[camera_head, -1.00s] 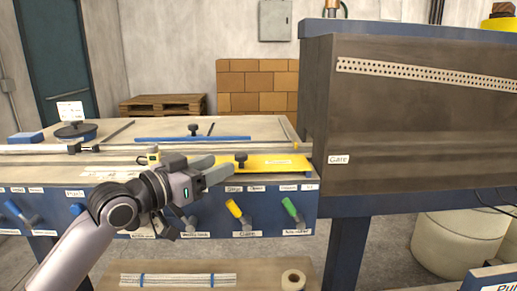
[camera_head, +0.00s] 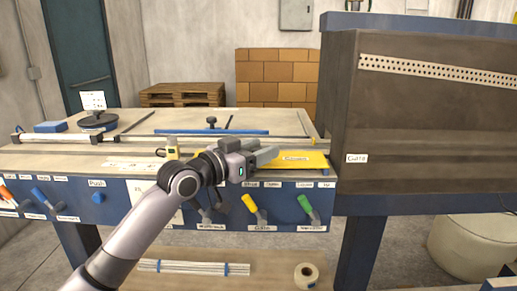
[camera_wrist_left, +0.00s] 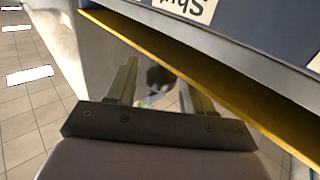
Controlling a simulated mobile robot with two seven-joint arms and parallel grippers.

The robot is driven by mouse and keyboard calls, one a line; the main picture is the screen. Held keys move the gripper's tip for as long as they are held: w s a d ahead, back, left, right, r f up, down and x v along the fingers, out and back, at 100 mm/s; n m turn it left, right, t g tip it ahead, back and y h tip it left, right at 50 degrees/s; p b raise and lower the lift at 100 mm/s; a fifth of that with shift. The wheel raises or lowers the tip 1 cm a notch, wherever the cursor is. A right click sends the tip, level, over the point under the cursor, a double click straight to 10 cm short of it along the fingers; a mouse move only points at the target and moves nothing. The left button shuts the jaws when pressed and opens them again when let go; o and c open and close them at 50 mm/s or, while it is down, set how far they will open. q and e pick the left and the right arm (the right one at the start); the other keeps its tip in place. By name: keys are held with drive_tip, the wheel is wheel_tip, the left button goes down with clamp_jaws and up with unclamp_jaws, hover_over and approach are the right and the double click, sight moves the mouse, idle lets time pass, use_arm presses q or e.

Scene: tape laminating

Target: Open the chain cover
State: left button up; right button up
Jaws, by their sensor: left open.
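The yellow chain cover (camera_head: 305,160) lies flat along the front right of the machine's bench top, next to the big dark housing. My left gripper (camera_head: 268,155) is open at the cover's left part, its fingers pointing right. The black knob on the cover is not visible in the head view; my gripper is in front of that spot. In the left wrist view, the two fingers of the left gripper (camera_wrist_left: 158,85) stand apart. A dark round thing (camera_wrist_left: 160,78) shows between them, seemingly beyond the tips. A yellow edge (camera_wrist_left: 225,82) runs diagonally beside the right finger. My right gripper is not in view.
The dark housing (camera_head: 430,130) with a Gate label (camera_head: 357,158) rises right of the cover. Below on the front panel are a yellow lever (camera_head: 249,203) and a green lever (camera_head: 305,204). A blue bar (camera_head: 212,131) lies behind the cover.

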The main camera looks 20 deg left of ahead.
use_arm(q)
clamp_jaws()
drive_tip(key=shift+r, duration=0.1)
